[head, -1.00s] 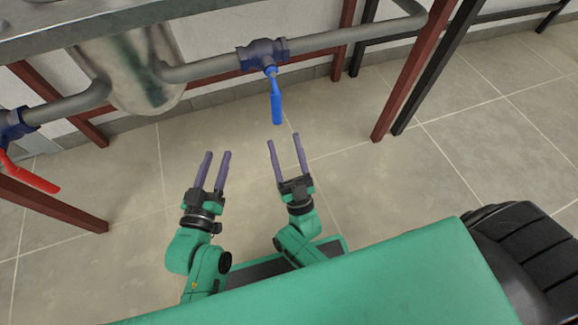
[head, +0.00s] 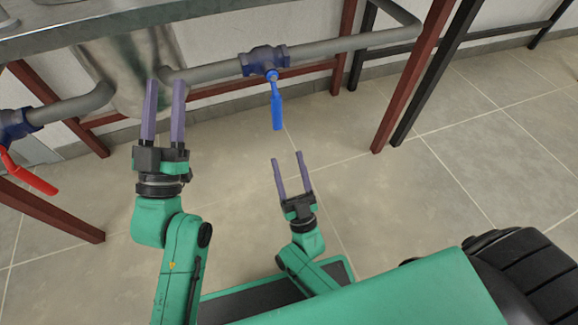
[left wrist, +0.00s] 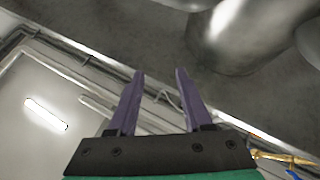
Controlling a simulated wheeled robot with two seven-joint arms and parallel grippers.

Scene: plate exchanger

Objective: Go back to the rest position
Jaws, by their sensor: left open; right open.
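My left gripper (head: 164,84) is open and empty, its purple fingers pointing up the picture. In the head view its fingertips overlap the silver vessel under the table; I cannot tell how far apart they are. It also shows in the left wrist view (left wrist: 159,85), tilted upward under the table's underside, with nothing between the fingers. My right gripper (head: 287,156) is open and empty, lower and further right, over the tiled floor, below the blue valve handle (head: 277,108) in the picture and apart from it.
A grey pipe (head: 330,47) with a blue valve (head: 263,60) runs under the metal table (head: 200,8). The silver vessel (head: 120,75) hangs there. A red valve handle (head: 30,176) is at the left. Dark red table legs (head: 408,85) stand around. The middle floor is clear.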

